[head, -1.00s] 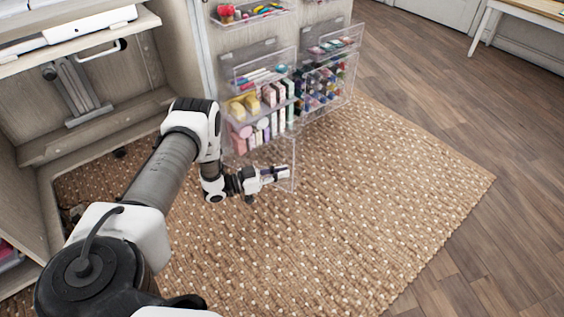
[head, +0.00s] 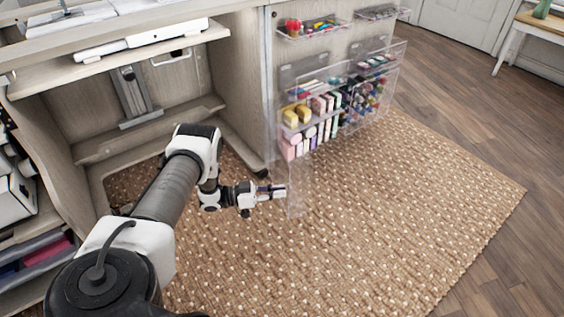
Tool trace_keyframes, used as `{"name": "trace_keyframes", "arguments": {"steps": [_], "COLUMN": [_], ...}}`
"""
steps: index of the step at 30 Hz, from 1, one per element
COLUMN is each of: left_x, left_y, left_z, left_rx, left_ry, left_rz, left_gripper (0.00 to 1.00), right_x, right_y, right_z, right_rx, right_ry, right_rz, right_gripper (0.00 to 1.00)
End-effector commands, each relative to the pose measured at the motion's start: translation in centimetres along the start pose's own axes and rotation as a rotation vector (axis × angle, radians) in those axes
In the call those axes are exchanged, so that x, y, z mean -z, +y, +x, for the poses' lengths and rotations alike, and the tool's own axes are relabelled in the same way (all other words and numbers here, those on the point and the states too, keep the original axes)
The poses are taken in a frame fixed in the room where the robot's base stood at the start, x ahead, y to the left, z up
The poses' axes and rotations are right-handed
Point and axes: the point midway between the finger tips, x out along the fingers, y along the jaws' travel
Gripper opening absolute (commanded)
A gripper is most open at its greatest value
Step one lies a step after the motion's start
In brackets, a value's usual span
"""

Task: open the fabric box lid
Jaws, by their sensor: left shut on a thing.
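A clear plastic panel (head: 297,203), which looks like the fabric box lid, hangs low at the left end of the clear bins on the cabinet door in the head view. It stands nearly edge-on to me, and its outline is faint. My left gripper (head: 277,191) is shut at the left edge of this panel, low over the rug. The exact contact is too small to see clearly. The fabric box itself cannot be made out clearly behind the see-through plastic. My right gripper is not in view.
Clear bins (head: 300,148) with colourful sewing supplies hang on the cabinet door just above my left gripper. The open cabinet (head: 95,160) stands at the left. The woven rug (head: 400,220) is clear to the right, with bare wood floor (head: 500,135) beyond.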

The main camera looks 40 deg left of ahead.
Motion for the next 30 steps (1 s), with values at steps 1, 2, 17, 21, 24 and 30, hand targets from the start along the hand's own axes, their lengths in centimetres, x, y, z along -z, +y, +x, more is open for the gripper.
{"name": "trace_keyframes", "arguments": {"steps": [1,2,17,21,24,30], "left_x": [-0.1,-0.1,-0.1,-0.1,-0.1,-0.1], "left_y": [0.1,0.1,0.1,0.0,0.0,-0.1], "left_z": [-0.1,-0.2,-0.3,-0.3,-0.3,-2.8], "left_rx": [-0.003,-0.003,-0.003,-0.002,-0.002,0.002], "left_ry": [-0.001,-0.001,-0.002,-0.001,-0.001,-0.003], "left_rz": [-0.004,-0.004,-0.005,-0.003,-0.002,-0.002], "left_gripper": [0.0,0.0,0.2,0.2,0.2,0.2], "right_x": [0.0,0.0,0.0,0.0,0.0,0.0], "right_y": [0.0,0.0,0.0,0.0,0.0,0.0], "right_z": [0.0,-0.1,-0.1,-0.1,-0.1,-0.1], "right_rx": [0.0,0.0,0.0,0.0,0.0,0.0], "right_ry": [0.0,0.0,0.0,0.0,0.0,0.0], "right_rz": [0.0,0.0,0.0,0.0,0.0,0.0], "right_gripper": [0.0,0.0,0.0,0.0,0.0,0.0]}}
